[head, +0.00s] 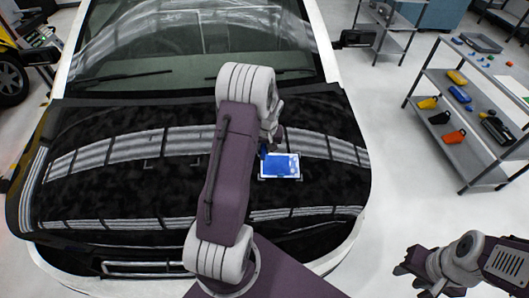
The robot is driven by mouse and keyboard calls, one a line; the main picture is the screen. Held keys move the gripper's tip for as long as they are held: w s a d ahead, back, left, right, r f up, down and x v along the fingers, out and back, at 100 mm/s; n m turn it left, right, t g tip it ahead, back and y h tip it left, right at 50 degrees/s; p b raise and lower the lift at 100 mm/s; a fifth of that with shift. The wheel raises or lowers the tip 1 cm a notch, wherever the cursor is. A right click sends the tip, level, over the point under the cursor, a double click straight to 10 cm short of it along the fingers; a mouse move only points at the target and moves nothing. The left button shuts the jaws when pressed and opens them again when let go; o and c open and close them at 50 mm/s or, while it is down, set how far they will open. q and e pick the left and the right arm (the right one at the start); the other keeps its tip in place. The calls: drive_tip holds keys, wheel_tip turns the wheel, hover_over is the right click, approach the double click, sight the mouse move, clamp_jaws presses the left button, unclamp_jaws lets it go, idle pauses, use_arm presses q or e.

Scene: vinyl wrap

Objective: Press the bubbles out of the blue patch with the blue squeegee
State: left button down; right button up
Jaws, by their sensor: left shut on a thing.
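The blue patch (282,167) lies on the black car hood, right of my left arm, with a pale border around it. A few lighter spots show on its blue surface, too small to tell apart. My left gripper (268,143) is at the patch's upper left corner, partly hidden by my own arm. It is shut on the blue squeegee (263,153), of which only a small blue part shows. I cannot tell whether the squeegee touches the patch. My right gripper (403,267) is at the lower right, away from the car, and its finger gap is unclear.
The glossy black hood (110,185) fills the middle, with the windshield (195,40) behind it. A grey shelf (440,90) with yellow, orange and blue items stands at the right. The floor (400,190) between car and shelf is clear.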

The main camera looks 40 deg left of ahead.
use_arm(q)
drive_tip(key=shift+w+d+f, duration=0.2)
drive_tip(key=shift+w+f, duration=0.05)
drive_tip(key=b, duration=0.4)
hover_over(262, 162)
drive_tip(key=f, duration=0.3)
drive_tip(key=d+f, duration=0.1)
drive_tip(key=f, duration=0.1)
drive_tip(key=shift+s+f, duration=0.25)
drive_tip(key=shift+s, duration=0.15)
drive_tip(key=shift+w+f, duration=0.15)
drive_tip(key=shift+f, duration=0.15)
drive_tip(key=shift+a, duration=0.1)
drive_tip(key=shift+r, duration=0.1)
drive_tip(key=shift+b+x, duration=0.75)
drive_tip(key=shift+x, duration=0.05)
